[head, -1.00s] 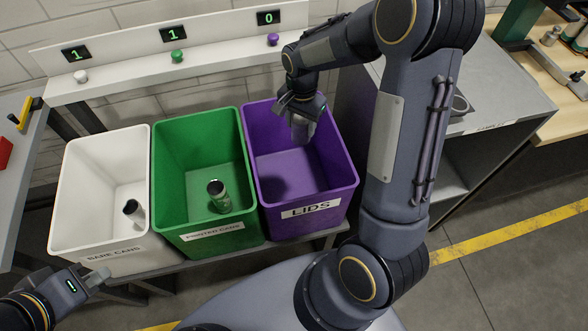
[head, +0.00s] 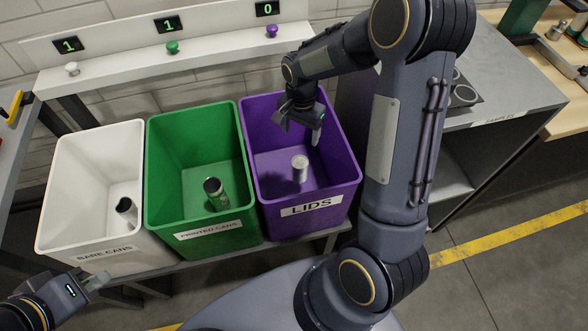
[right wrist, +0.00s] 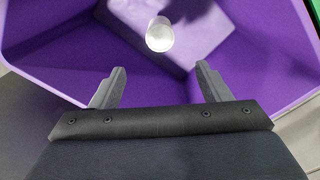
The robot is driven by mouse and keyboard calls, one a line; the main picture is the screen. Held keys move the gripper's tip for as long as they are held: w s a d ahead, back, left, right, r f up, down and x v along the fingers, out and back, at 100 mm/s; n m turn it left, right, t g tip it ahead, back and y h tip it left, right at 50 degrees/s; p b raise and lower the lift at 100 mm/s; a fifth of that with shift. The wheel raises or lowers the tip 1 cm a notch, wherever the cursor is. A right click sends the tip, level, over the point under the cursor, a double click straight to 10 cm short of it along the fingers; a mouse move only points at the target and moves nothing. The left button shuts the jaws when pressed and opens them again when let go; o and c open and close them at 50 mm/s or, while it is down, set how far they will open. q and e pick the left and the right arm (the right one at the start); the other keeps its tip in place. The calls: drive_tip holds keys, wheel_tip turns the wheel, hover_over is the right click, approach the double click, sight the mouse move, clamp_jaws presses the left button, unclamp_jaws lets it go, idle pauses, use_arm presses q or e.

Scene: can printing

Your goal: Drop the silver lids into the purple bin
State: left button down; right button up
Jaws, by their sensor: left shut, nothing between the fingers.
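The purple bin (head: 316,193), labelled LIDS, stands at the right of the row of bins. A silver lid piece (head: 300,168), looking like a short cylinder, is inside it; whether it has come to rest I cannot tell. It also shows round and bright in the right wrist view (right wrist: 159,34). My right gripper (head: 299,128) is over the back of the purple bin, open and empty, apart from the silver piece. Its two spread fingers show in the right wrist view (right wrist: 160,88). My left gripper (head: 98,282) is shut and empty, in front of the white bin.
The white bin (head: 75,197) holds a bare can (head: 127,210). The green bin (head: 170,190) holds a printed can (head: 215,193). Displays above read 1, 1 and 0. A grey cabinet (head: 520,95) with a sample tray stands at the right.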

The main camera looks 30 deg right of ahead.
wheel_tip(320, 180, up, 8)
idle(0.7)
drive_tip(key=shift+f, duration=0.1)
drive_tip(key=s+a+r+n+t+y, duration=0.1)
drive_tip(key=s+a+r+n+t, duration=0.1)
drive_tip(key=s, duration=0.5)
drive_tip(key=s+a+r+n+t+y, duration=0.1)
drive_tip(key=s+a+r+n, duration=0.1)
drive_tip(key=s, duration=0.5)
drive_tip(key=s+a+r+n+t+y, duration=0.1)
drive_tip(key=s+a+r+n+t, duration=0.1)
drive_tip(key=s+n, duration=0.4)
drive_tip(key=shift+s+a+r+t+y, duration=0.35)
drive_tip(key=shift+s+a+r, duration=0.35)
drive_tip(key=shift+s, duration=0.35)
